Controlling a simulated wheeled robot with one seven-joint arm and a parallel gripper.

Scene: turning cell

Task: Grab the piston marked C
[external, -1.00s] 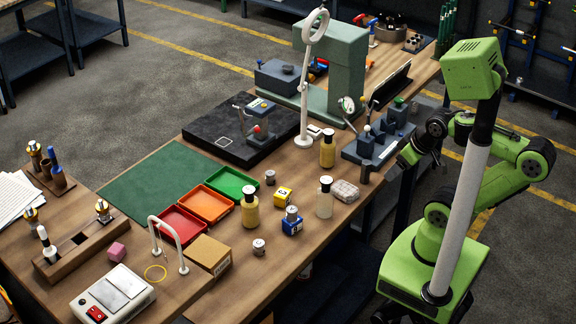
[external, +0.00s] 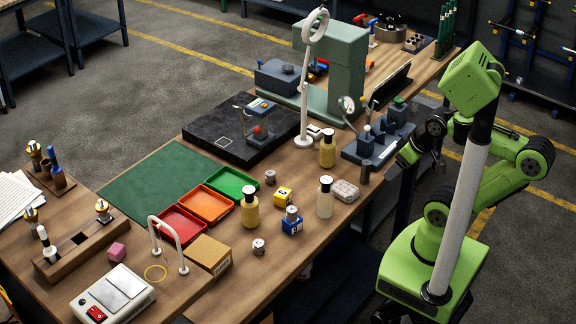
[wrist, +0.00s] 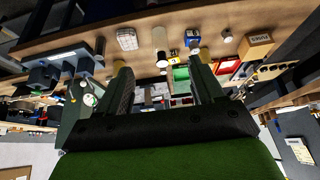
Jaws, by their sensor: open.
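Small grey metal cylinders that look like pistons stand on the wooden bench. One piston (external: 270,177) is right of the green tray, and another piston (external: 259,247) is near the front edge. A third grey cylinder (external: 291,212) sits on a blue block (external: 292,227). No letter is readable on any of them, so I cannot tell which is C. One small grey cylinder (wrist: 227,36) also shows in the wrist view. My gripper (wrist: 160,70) is open and empty, its fingers apart. In the external view it is at the bench's right edge, well away from the pistons.
A white-bodied bottle (external: 324,198) and two yellowish bottles (external: 250,209) stand among the pistons. A dark fixture (external: 376,146) is close to my gripper. A cardboard box (external: 208,255) and a yellow block (external: 283,196) are nearby. The green mat (external: 160,187) is clear.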

